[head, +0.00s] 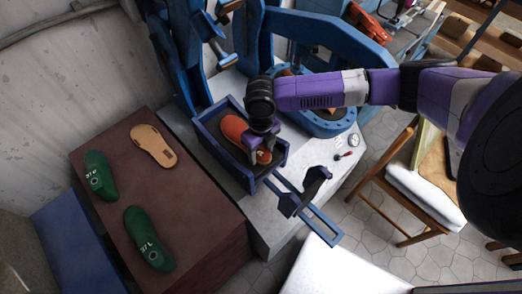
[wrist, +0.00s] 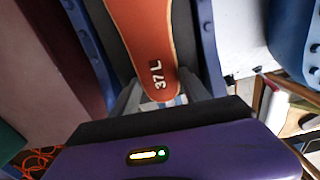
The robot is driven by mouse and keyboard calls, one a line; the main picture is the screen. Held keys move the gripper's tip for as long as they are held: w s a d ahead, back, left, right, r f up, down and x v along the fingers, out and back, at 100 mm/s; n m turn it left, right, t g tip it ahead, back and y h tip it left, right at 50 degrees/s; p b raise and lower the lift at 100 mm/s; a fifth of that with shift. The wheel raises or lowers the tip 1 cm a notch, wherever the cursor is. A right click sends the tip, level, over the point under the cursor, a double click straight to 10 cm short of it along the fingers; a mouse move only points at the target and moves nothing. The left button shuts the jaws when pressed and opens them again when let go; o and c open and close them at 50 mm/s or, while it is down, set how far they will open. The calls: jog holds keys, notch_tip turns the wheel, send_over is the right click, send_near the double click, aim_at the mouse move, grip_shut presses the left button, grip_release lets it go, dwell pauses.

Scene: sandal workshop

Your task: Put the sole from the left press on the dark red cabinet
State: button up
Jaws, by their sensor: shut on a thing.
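The orange-red sole (head: 235,130) lies in the blue-walled tray of the left press (head: 205,125). In the wrist view the sole (wrist: 148,40) carries the mark "37L" near its end. My gripper (head: 262,155) reaches down over the near end of the sole and is shut on it. In the wrist view its two fingers (wrist: 161,98) stand on either side of that end. The dark red cabinet (head: 100,220) stands to the left of the press. The head view does not show clearly whether the sole is lifted off the tray floor.
A second blue press (head: 325,120) stands right of the tray. A wooden chair (head: 410,185) is further right.

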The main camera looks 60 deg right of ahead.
jog(key=shift+w+d+r+p, duration=0.15)
jog(key=shift+w+r+p, duration=0.2)
jog(key=shift+w+r, duration=0.2)
jog(key=shift+w+d+r+p, duration=0.15)
jog(key=shift+w+r+p, duration=0.2)
jog(key=shift+r, duration=0.2)
jog(key=shift+w, duration=0.1)
